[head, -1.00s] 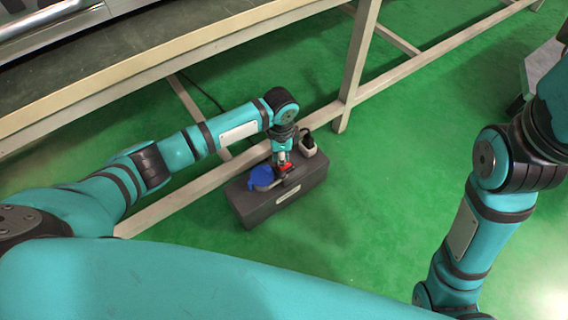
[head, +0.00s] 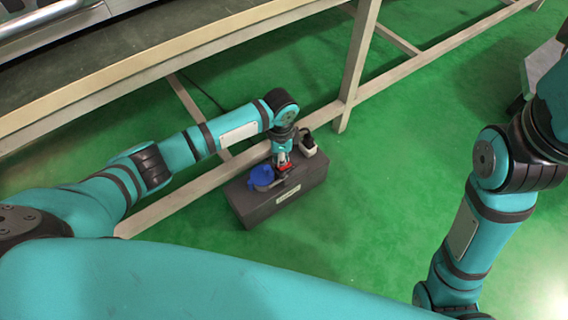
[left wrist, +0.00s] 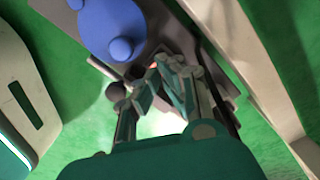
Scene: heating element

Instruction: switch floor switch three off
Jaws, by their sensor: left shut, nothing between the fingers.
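A dark grey floor box (head: 265,208) with a pale label on its front side sits on the green floor. A blue round part (head: 262,177) is on its top; it shows large in the left wrist view (left wrist: 110,28). A small red part (head: 285,167) shows right by my left fingertips. My left gripper (head: 282,162) points down at the box top, just right of the blue part. In the left wrist view its fingers (left wrist: 172,72) are together with nothing held. The fingers hide part of the box top, and I cannot tell which switch is beneath. My right gripper is out of view.
A white socket with a black plug (head: 307,146) is at the box's far end. A beige frame with a leg (head: 357,70) and low rails (head: 425,65) stands close behind the box. The green floor (head: 385,190) to the right is clear.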

